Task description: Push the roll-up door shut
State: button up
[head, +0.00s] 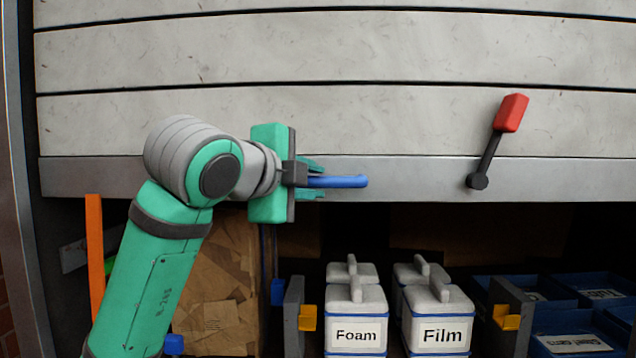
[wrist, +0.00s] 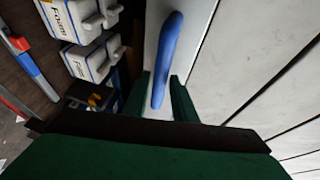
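The roll-up door (head: 330,120) has pale horizontal slats and a grey metal bottom bar (head: 420,182). It covers the upper part of the opening, and the space below the bar is open. A blue handle (head: 345,182) sticks out at the bar; it also shows in the wrist view (wrist: 168,50). My gripper (head: 312,180) is at the handle's left end, with its green fingers above and below it. In the wrist view the fingers (wrist: 160,95) stand apart on both sides of the handle, with a gap visible. A red-gripped lever (head: 511,113) sits on the bar, tilted right.
Below the door are white lidded containers labelled Foam (head: 356,315) and Film (head: 437,315), blue bins (head: 575,325) at the right and a brown cardboard piece (head: 215,290) behind my arm. An orange upright strip (head: 94,250) stands at the left near the door frame (head: 20,200).

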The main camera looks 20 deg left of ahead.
jog(key=shift+x, duration=1.25)
jog(key=shift+c, duration=0.6)
grip_shut()
jog(key=shift+f, duration=0.1)
